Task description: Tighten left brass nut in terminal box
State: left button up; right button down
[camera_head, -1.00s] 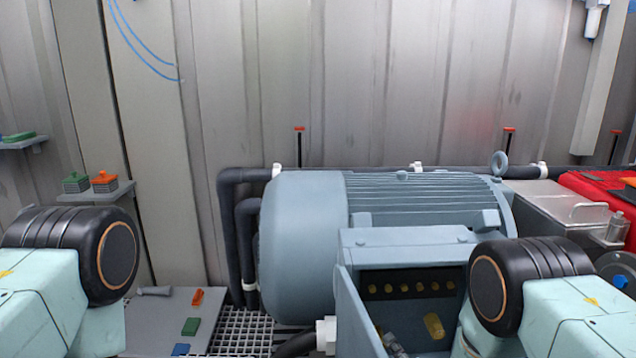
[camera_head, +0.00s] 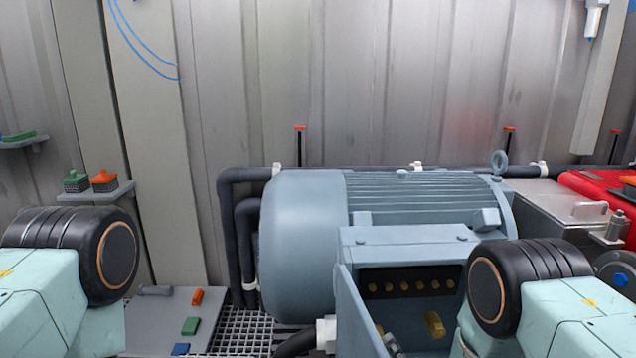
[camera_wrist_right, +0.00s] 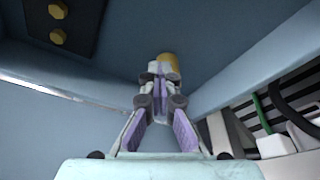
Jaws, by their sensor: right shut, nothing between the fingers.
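The blue-grey terminal box (camera_head: 352,318) stands open at the lower middle of the head view. A brass nut (camera_head: 433,325) shows inside it on the right. A smaller brass bit (camera_head: 380,330) shows at the left, mostly hidden by grey fingers. My right gripper (camera_head: 391,342) reaches into the box there. In the right wrist view its fingers (camera_wrist_right: 158,78) are shut and empty, and a brass cylinder (camera_wrist_right: 168,65) appears right at the fingertips. Whether they touch is unclear. My left arm is at the left edge; its gripper is out of view.
A dark terminal strip (camera_head: 408,284) with several brass bolts is on the box's back wall. A motor (camera_head: 300,240) stands behind the box. A grey panel (camera_head: 150,325) with small coloured blocks and floor grating (camera_head: 240,332) lie to the left.

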jog(key=shift+s+d+f, duration=0.1)
jog(key=shift+s+f, duration=0.05)
jog(key=shift+f, duration=0.15)
jog(key=shift+d+f, duration=0.2)
jog(key=shift+f, duration=0.2)
jog(key=shift+d+f+b, duration=0.1)
jog(key=shift+f+b, duration=0.35)
jog(key=shift+d, duration=0.15)
jog(key=shift+a+p+v, duration=0.1)
jog(key=shift+p+v, duration=0.75)
jog(key=shift+v, duration=0.6)
jog(key=shift+a+p+v, duration=0.15)
jog(key=shift+p+v, duration=0.7)
jog(key=shift+v, duration=0.65)
jog(key=shift+f, duration=0.1)
